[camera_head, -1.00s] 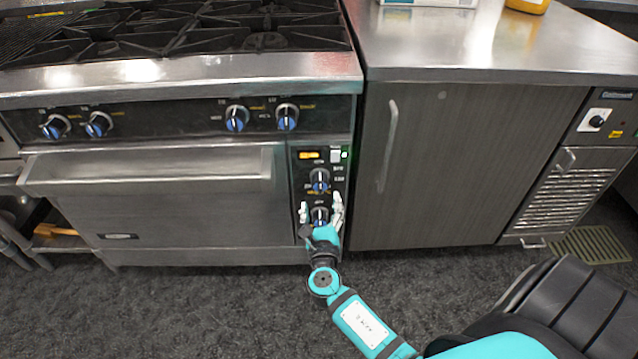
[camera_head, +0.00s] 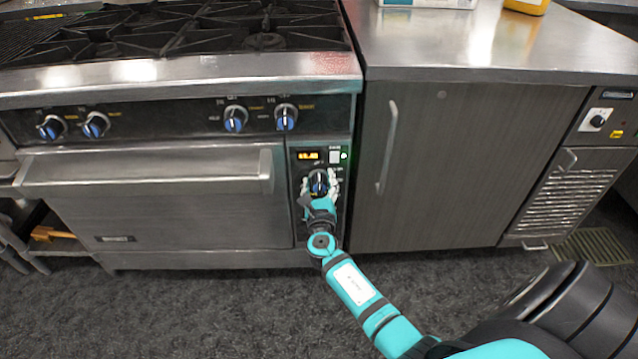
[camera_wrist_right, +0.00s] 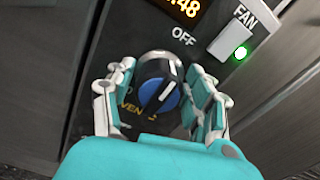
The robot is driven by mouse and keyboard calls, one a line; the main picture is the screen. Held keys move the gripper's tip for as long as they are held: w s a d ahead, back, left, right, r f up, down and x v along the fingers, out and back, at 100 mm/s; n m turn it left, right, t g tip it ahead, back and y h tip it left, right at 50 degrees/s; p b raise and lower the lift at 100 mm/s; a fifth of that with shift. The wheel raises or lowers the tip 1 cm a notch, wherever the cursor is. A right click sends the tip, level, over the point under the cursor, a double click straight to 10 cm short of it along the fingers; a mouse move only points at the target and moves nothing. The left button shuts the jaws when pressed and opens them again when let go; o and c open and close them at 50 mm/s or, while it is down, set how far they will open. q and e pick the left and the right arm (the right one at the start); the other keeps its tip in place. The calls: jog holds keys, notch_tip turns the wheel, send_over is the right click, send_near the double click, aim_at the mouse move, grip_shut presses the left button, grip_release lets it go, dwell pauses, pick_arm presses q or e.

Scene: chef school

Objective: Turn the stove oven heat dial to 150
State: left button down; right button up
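The stove's oven has a narrow black control panel to the right of its door. The oven heat dial (camera_head: 318,180), black with a blue face and a white pointer line, is the upper knob there. In the right wrist view the dial (camera_wrist_right: 158,88) sits below an "OFF" mark, with partly covered orange lettering under it. My right gripper (camera_head: 319,186) is open, one finger on each side of the dial. A gap shows between the left finger and the dial; contact on the right is unclear. The lower knob is hidden behind my gripper. My left gripper is not in view.
Above the dial are an orange lit display (camera_head: 308,155) and a fan switch (camera_head: 334,156) with a green light. The oven door handle (camera_head: 150,172) sticks out to the left. A closed cabinet (camera_head: 455,170) stands to the right. Burner knobs (camera_head: 286,118) line the stove front above.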

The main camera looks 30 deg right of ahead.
jog(key=c, duration=0.8)
